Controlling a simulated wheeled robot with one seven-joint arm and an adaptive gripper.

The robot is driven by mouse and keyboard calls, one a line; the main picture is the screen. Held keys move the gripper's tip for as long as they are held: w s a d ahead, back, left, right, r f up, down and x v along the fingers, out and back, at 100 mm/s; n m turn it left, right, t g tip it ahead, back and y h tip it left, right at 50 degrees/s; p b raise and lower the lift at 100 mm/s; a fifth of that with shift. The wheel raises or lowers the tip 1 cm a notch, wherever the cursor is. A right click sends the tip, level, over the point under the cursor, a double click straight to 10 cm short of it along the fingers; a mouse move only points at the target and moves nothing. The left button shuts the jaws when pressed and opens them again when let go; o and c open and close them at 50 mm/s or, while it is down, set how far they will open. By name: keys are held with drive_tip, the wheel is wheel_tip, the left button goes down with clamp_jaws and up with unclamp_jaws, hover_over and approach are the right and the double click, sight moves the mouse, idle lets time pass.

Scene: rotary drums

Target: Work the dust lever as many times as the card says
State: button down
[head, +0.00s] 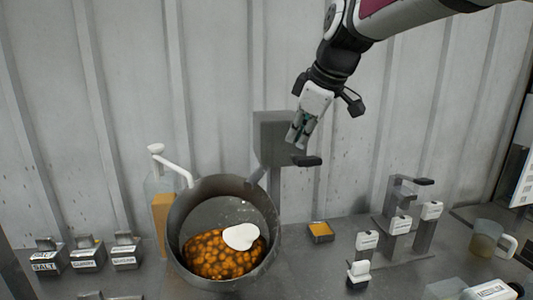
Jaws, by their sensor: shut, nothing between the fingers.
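My gripper (297,144) is shut and empty. It points down in front of a grey box on a post (275,130), just above a dark handle (307,161); I cannot tell whether they touch. A white lever with a round knob (168,160) slopes from upper left down to the drum's left rim. Behind it stands a clear container with orange powder (161,212). The open metal drum (191,208) holds many orange-brown pieces (215,257) and a white, flat, rounded thing (240,236). I cannot tell for certain which handle is the dust lever. No count on a card is readable.
Labelled bins, one marked SALT (47,259), stand at the left. A small tray of orange stuff (320,231) sits right of the drum. A metal stand with white tags (401,224), a jug (485,240) and a white sheet (521,185) are at the right.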

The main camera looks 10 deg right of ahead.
drive_tip(key=shift+w+r+p, duration=0.2)
drive_tip(key=shift+r+p, duration=0.35)
drive_tip(key=shift+r, duration=0.25)
drive_tip(key=shift+w+r+p, duration=0.2)
drive_tip(key=shift+r+p, duration=0.3)
drive_tip(key=shift+r, duration=0.35)
drive_tip(key=shift+w+r+p, duration=0.2)
drive_tip(key=shift+r+p, duration=0.35)
drive_tip(key=shift+r, duration=0.25)
drive_tip(key=s+f+m, duration=0.3)
drive_tip(key=s+f, duration=0.1)
drive_tip(key=s, duration=0.6)
drive_tip(key=s+f+m+h, duration=0.1)
drive_tip(key=s+f+m, duration=0.3)
drive_tip(key=s, duration=0.7)
drive_tip(key=s+f+m, duration=0.4)
drive_tip(key=s+f, duration=0.1)
drive_tip(key=s, duration=0.5)
drive_tip(key=shift+s+d+f+g+h, duration=0.2)
drive_tip(key=shift+s+d+g+h, duration=0.15)
drive_tip(key=shift+d+g+h, duration=0.1)
